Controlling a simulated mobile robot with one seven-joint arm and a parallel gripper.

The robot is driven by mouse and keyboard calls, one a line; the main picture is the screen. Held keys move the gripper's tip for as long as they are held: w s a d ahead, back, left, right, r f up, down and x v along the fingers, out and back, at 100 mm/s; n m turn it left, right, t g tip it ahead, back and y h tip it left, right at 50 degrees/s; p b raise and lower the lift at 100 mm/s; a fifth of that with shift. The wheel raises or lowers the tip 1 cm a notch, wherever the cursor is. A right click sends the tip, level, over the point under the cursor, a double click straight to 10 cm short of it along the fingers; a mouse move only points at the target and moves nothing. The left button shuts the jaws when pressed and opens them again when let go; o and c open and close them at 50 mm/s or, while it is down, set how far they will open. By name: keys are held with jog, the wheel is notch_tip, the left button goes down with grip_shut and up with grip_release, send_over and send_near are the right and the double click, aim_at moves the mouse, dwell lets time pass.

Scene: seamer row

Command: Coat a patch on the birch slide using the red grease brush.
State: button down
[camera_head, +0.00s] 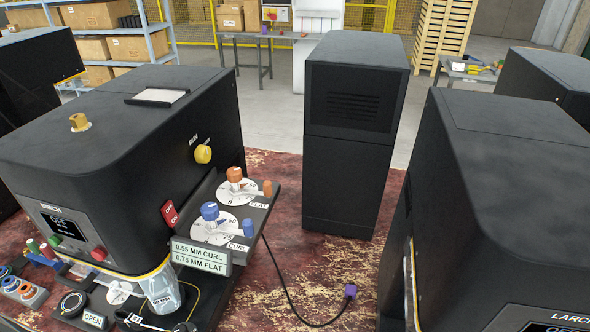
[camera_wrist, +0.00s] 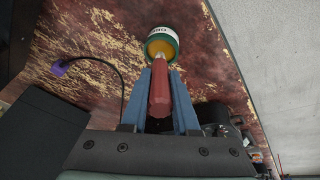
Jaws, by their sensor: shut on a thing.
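In the wrist view my gripper (camera_wrist: 160,78) has its two blue fingers shut on a red handle (camera_wrist: 160,98), which I take to be the red grease brush. A yellow part shows just beyond the handle, against a round white and green tin (camera_wrist: 162,43). I cannot tell whether the brush tip is inside the tin or only in front of it. In the head view the black birch machine (camera_head: 110,150) stands at the left, its name on a small screen panel. I cannot pick out its slide with certainty. My gripper and the tin do not show in the head view.
A dial shelf (camera_head: 262,208) juts from the birch machine's right side, above a worn red floor (camera_head: 285,265). A purple plug (camera_head: 350,290) on a black cable lies there. A tall black cabinet (camera_head: 350,140) and the larch machine (camera_head: 500,200) stand to the right.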

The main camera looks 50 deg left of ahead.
jog(key=shift+f+b, duration=0.3)
jog(key=shift+f, duration=0.35)
dwell(1.2)
jog(key=shift+r, duration=0.15)
notch_tip(320, 180, up, 7)
jog(key=p, duration=0.7)
dwell(0.8)
jog(key=shift+w+d, duration=0.1)
jog(key=w+d+r+m+t+h+b, duration=0.1)
jog(key=w+d+r+m+h+b, duration=0.1)
jog(key=d+m, duration=0.6)
jog(key=w+d+r+m+t+h+b, duration=0.1)
jog(key=w+d+r+m+h+b, duration=0.1)
jog(key=d+r+m+b, duration=0.2)
jog(key=d+m, duration=0.3)
jog(key=d, duration=0.5)
jog(key=shift+r+m+h, duration=0.15)
jog(key=shift+m+h, duration=0.25)
